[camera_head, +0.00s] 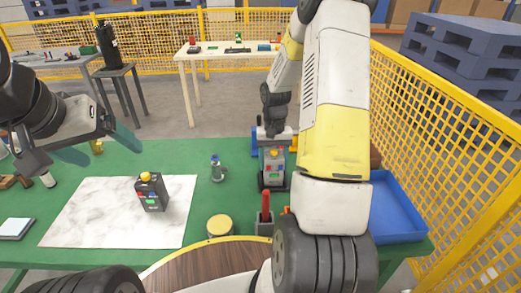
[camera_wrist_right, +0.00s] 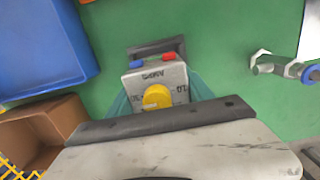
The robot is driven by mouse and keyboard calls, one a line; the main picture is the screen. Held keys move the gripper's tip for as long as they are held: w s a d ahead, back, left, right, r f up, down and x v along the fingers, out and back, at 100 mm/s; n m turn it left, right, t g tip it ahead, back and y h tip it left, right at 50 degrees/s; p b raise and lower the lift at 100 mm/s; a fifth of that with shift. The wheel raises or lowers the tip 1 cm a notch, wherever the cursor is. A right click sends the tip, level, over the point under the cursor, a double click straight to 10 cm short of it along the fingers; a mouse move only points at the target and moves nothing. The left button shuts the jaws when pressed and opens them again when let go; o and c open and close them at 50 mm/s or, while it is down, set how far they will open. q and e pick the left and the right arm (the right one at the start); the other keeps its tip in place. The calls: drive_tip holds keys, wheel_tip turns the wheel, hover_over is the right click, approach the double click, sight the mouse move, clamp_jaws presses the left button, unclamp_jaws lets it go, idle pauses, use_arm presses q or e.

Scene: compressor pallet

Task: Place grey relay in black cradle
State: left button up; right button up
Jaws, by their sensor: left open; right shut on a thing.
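The grey relay (camera_head: 273,170) is upright between the fingers of my right gripper (camera_head: 274,148), on the right part of the green table. In the right wrist view the relay's top (camera_wrist_right: 157,86) shows a yellow knob and red and blue terminals, with my right gripper's teal fingers (camera_wrist_right: 158,98) on both sides. The black cradle (camera_head: 273,188) shows at the relay's foot; its edge (camera_wrist_right: 155,48) shows just beyond the relay in the wrist view. I cannot tell whether the relay is fully seated. My left gripper (camera_head: 97,149) is open and empty above the table's left side.
A blue tray (camera_head: 395,205) lies right, beside the yellow fence.

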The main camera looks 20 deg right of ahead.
drive_tip(key=shift+f, duration=0.15)
drive_tip(key=o, duration=1.8)
drive_tip(key=r, duration=0.8)
drive_tip(key=w+r, duration=0.1)
drive_tip(key=r, duration=0.3)
drive_tip(key=shift+d+r, duration=0.1)
drive_tip(key=shift+r, duration=0.15)
drive_tip(key=s+a+r+n+t, duration=0.25)
drive_tip(key=s+a+r, duration=0.35)
drive_tip(key=r, duration=0.5)
drive_tip(key=shift+s+a+r+n+t+y, duration=0.3)
drive_tip(key=shift+s+a+r+t, duration=0.55)
drive_tip(key=shift+s, duration=1.55)
drive_tip(key=shift+s+a+r+n+t+y, duration=0.1)
drive_tip(key=shift+s+a+r+t+y, duration=0.5)
drive_tip(key=shift+s, duration=1.8)
drive_tip(key=shift+s+a+r+n+t+y, duration=0.15)
drive_tip(key=shift+s+a+r+t, duration=0.9)
drive_tip(key=shift+s, duration=1.35)
